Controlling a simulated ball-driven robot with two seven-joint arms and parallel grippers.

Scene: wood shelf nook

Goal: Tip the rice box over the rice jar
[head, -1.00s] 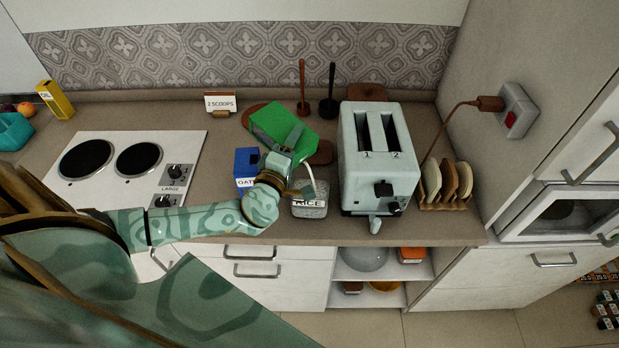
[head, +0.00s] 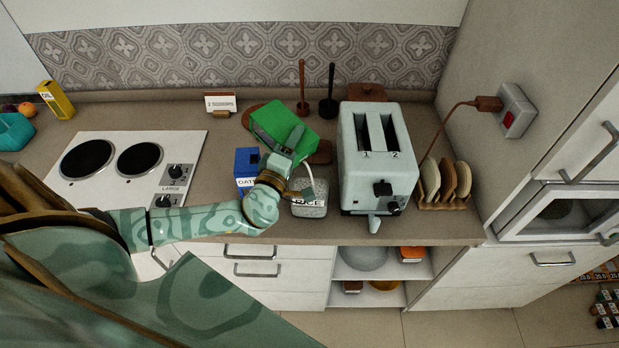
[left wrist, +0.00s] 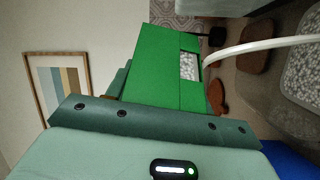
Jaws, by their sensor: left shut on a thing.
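The green rice box (head: 281,122) is held up and tilted over the counter, in my left gripper (head: 288,146), which is shut on it. In the left wrist view the box (left wrist: 150,75) has an open window showing white grains (left wrist: 189,66). A white stream (left wrist: 255,45) curves out of this opening toward the right. The rice jar (head: 311,198), clear with a RICE label, stands below on the counter, and the stream comes down at it. Part of the jar (left wrist: 306,72) with white grains shows at the right of the wrist view. My right gripper is not in view.
A blue box (head: 245,166) stands just left of my left gripper. A pale toaster (head: 379,160) stands close right of the jar. A "2 SCOOPS" card (head: 221,103) is behind. A stove (head: 130,175) is at left; the counter's front edge is close to the jar.

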